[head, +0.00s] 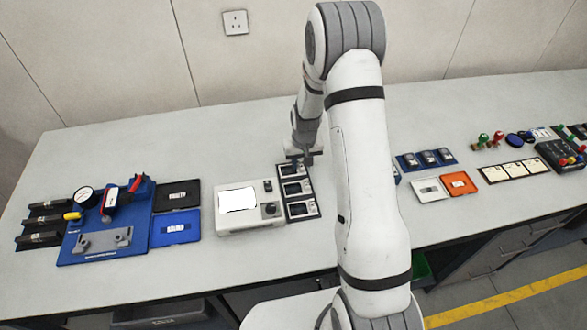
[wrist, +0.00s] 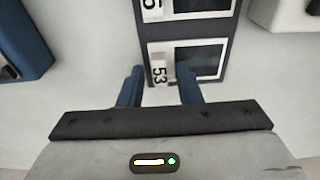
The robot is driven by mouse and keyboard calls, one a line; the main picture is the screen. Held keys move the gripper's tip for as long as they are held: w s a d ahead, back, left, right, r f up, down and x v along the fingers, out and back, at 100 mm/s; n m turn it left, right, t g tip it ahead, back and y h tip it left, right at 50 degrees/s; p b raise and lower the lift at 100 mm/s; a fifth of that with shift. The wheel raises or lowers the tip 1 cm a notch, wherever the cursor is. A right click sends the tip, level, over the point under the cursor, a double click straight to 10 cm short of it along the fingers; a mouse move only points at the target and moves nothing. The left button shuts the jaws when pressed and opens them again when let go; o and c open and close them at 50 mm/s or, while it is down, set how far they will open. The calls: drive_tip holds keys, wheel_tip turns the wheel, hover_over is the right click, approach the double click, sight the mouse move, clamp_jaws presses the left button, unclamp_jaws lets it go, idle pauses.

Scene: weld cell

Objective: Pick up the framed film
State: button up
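Several framed films, white frames with dark windows, lie in a column on a dark holder (head: 312,199) in the head view. The wrist view shows a framed film with the label 53 (wrist: 206,64) nearest my gripper, and part of another framed film (wrist: 205,5) beyond it. My gripper (wrist: 160,72) is open, its two blue fingers apart. The label 53 shows between the fingertips, and the right finger overlaps the frame in the picture. Contact cannot be told. In the head view my gripper (head: 304,160) is at the far end of the holder.
A white light box (head: 222,222) stands just left of the holder. Further left are black and blue cases (head: 176,229) and a blue tool board (head: 80,250). To the right are an orange case (head: 459,184) and a blue rack (head: 425,160). The bench behind the holder is clear.

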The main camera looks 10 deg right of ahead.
clamp_jaws()
